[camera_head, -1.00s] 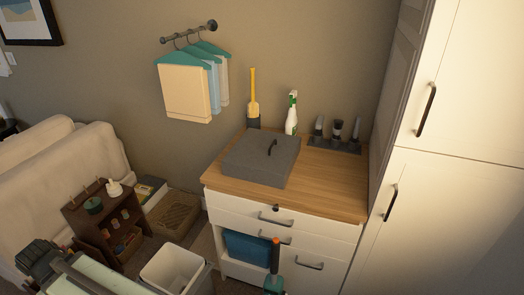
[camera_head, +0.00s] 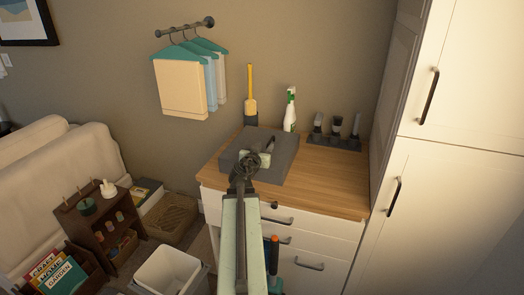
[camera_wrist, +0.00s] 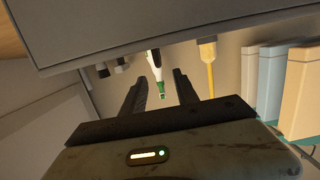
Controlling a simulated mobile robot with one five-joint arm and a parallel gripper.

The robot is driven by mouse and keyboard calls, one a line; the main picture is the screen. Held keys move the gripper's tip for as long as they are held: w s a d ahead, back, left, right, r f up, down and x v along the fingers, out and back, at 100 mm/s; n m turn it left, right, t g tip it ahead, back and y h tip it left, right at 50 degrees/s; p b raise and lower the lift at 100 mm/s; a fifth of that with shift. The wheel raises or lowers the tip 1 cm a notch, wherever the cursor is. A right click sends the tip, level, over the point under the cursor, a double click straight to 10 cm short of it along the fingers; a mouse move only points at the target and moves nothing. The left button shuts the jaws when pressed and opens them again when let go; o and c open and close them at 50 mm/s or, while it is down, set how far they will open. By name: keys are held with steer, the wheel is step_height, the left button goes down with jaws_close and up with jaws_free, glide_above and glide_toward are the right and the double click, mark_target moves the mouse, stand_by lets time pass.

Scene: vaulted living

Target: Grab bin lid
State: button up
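The bin lid (camera_head: 285,165) is a flat dark grey square slab lying on the wooden top of the white cabinet. Its dark handle (camera_head: 270,146) stands near the middle, partly behind my gripper. My gripper (camera_head: 257,152) reaches over the lid from the front, close to the handle; I cannot tell if they touch. In the wrist view, which is upside down, my gripper (camera_wrist: 170,90) has its two dark fingers apart with nothing seen between them. The lid (camera_wrist: 170,25) fills the top of that view; the handle does not show there.
A tall white cupboard (camera_head: 440,200) closes the right side. An open white bin (camera_head: 168,270) stands on the floor. Bare wood (camera_head: 330,180) lies right of the lid.

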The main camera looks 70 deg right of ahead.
mark_target(270, 141)
steer(key=shift+s+d, duration=0.1)
steer(key=shift+s, duration=0.25)
steer(key=d, duration=0.2)
steer(key=d+f+b, duration=0.1)
steer(key=d, duration=0.2)
steer(key=w+d, duration=0.1)
steer(key=d, duration=0.1)
steer(key=shift+d+f+b, duration=0.35)
jaws_close()
steer(key=shift+a, duration=0.1)
stand_by(0.8)
